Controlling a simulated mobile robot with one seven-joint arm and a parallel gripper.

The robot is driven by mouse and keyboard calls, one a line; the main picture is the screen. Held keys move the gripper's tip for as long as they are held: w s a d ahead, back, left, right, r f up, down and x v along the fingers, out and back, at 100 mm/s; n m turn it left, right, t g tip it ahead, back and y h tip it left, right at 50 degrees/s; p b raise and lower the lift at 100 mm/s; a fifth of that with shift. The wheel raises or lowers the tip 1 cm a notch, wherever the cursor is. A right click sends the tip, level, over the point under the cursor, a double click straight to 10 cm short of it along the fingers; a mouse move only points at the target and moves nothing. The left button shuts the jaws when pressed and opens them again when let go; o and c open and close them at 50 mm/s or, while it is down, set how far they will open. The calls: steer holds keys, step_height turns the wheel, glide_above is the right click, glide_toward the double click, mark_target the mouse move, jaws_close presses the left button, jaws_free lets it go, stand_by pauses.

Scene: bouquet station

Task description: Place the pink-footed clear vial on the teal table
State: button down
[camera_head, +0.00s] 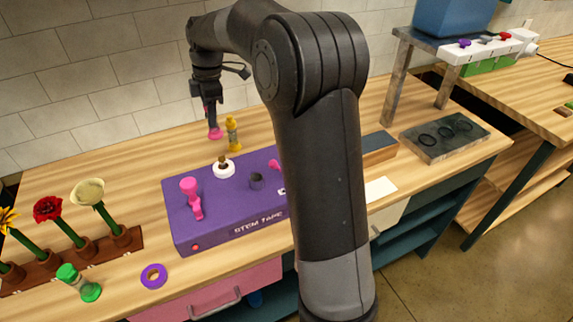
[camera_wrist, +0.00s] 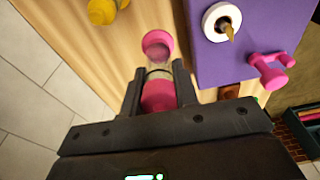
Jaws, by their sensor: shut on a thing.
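My gripper (camera_head: 208,98) is shut on the pink-footed clear vial (camera_wrist: 158,60) near the back wall. In the wrist view, my gripper (camera_wrist: 157,78) has one finger on each side of the vial's clear body. The pink foot shows beyond the fingertips, and pink also shows between the fingers. In the head view, the vial's pink foot (camera_head: 215,133) hangs below the gripper; I cannot tell its height over the wooden counter. A table (camera_head: 508,158) at the right has a wooden top and dark teal legs.
A yellow vial (camera_head: 233,133) stands beside the held vial. A purple stem tape box (camera_head: 235,220) carries several small items. A flower rack (camera_head: 85,255), green vial (camera_head: 79,283) and purple ring (camera_head: 153,276) are at left. A grey tray (camera_head: 445,138) lies right.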

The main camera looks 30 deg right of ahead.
steer(key=shift+a+f, duration=0.1)
steer(key=shift+a, duration=0.55)
steer(key=shift+w+a+f, duration=0.6)
steer(key=shift+a+f, duration=1.2)
steer(key=shift+w+a+f, duration=0.6)
steer(key=shift+a+f, duration=1.25)
steer(key=shift+w+a+f, duration=0.6)
steer(key=shift+a+f, duration=1.2)
steer(key=c, duration=1.1)
jaws_free()
steer(key=shift+f, duration=0.15)
